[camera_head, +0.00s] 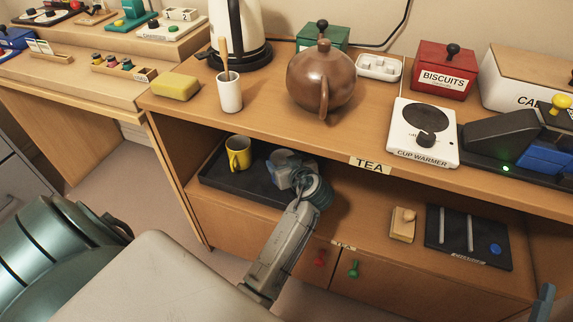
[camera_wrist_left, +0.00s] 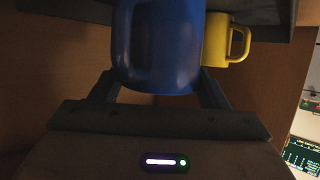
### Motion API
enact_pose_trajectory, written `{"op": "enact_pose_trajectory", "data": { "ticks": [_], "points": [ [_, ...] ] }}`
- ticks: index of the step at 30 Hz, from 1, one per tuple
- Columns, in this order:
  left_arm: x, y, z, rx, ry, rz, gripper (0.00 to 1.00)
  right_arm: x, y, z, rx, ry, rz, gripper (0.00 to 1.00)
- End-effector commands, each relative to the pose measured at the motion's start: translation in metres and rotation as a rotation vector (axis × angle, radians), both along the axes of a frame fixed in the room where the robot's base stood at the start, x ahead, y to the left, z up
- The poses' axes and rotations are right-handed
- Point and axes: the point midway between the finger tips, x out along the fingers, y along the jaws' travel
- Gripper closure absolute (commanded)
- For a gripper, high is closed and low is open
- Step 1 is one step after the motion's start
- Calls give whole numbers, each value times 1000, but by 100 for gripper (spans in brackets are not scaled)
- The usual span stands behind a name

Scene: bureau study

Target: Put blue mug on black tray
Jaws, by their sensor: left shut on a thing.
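The blue mug (camera_wrist_left: 158,45) fills the middle of the left wrist view, between the two fingers of my left gripper (camera_wrist_left: 158,88), which is shut on it. In the head view my left gripper (camera_head: 287,165) reaches into the open shelf, over the right part of the black tray (camera_head: 222,184). The hand largely hides the blue mug there, and I cannot tell whether it touches the tray. A yellow mug (camera_head: 238,154) stands on the tray's left part; it also shows beside the blue mug in the left wrist view (camera_wrist_left: 226,38). A sliver at the lower right may be my right gripper (camera_head: 543,302).
The shelf lies under a wooden top bearing a brown teapot (camera_head: 321,80), a white cup (camera_head: 229,92) and a cup warmer (camera_head: 423,133). A wooden block (camera_head: 403,224) and a black board (camera_head: 468,237) lie right on the shelf. Bare shelf lies between tray and block.

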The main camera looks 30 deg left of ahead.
Motion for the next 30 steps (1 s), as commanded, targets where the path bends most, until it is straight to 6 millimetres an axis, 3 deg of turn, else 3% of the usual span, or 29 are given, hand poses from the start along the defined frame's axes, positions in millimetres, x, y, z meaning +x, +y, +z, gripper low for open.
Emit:
{"op": "enact_pose_trajectory", "data": {
  "ticks": [4,9,24,25,27,30],
  "points": [
    [-6,-1,-12,0,-2,8,63,-10,0,31,-14,-200,-3,50],
    [-10,-2,-16,1,-3,14,63,-20,1,50,-21,-326,-3,50],
    [-10,-2,-18,1,-3,14,63,-25,1,57,-24,-376,-3,50],
    [-10,-2,-18,0,-1,14,26,-25,1,57,-24,-378,-3,50],
    [-10,-2,-18,0,-1,14,12,-25,1,57,-24,-376,-3,50],
    [-10,-2,-18,0,-1,14,10,-25,1,57,-25,-375,-2,50]
  ]
}}
